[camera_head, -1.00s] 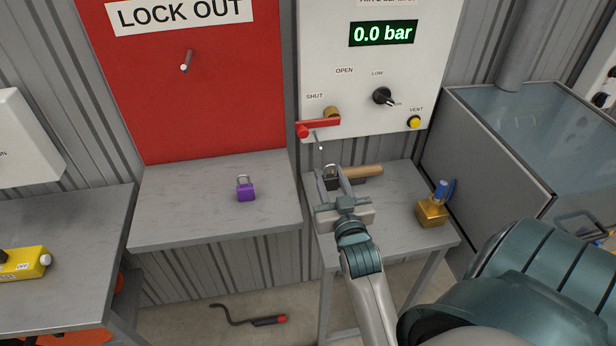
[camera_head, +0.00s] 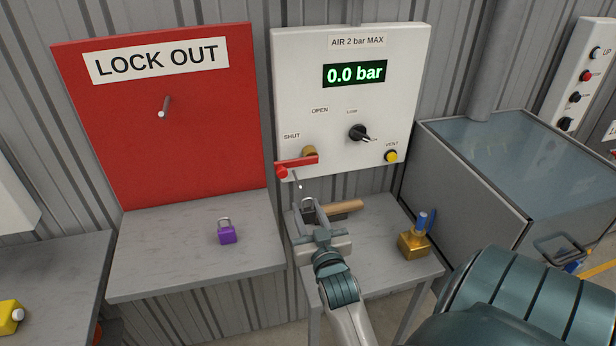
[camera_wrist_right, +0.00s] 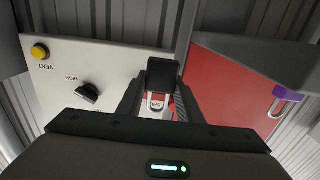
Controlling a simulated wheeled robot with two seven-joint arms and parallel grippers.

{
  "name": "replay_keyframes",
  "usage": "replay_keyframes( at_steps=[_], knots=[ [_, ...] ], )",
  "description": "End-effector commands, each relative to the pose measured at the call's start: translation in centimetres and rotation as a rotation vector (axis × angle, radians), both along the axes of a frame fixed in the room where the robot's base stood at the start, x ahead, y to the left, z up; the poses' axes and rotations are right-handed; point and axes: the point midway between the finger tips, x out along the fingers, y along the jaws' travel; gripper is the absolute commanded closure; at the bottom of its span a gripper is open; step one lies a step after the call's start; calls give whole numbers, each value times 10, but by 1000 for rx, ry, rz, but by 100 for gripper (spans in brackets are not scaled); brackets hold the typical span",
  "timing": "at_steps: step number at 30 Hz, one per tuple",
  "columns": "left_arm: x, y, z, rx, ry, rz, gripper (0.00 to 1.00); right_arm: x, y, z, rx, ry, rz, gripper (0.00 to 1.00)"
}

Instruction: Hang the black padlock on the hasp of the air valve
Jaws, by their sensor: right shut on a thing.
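My right gripper (camera_head: 309,216) is shut on the black padlock (camera_head: 308,207), whose body also shows between the fingers in the right wrist view (camera_wrist_right: 163,73). The air valve has a red lever (camera_head: 297,162) pointing left, near SHUT, on the white panel (camera_head: 300,60). A thin metal hasp (camera_head: 298,182) sticks out below the lever. In the head view the padlock is just below the hasp and seems apart from it. My left gripper is not in view.
A purple padlock (camera_head: 227,235) stands on the left bench. A wooden handle (camera_head: 345,207) lies behind my right gripper on the small table (camera_head: 375,265). A brass block with blue parts (camera_head: 413,243) stands at its right. The red LOCK OUT board (camera_head: 200,130) has a peg.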

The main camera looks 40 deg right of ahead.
Motion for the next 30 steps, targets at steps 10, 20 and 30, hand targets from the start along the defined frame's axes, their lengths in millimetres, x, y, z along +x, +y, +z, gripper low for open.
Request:
replay_keyframes(
  at_steps=[10, 20, 30],
  knots=[
    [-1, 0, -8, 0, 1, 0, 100, 15, -8, -2, 0, -1, 0, 96],
    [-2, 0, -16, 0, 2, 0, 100, 29, -16, -4, 1, 0, 0, 96],
    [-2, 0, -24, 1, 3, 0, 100, 44, -24, -5, 0, -1, 0, 96]
  ],
)
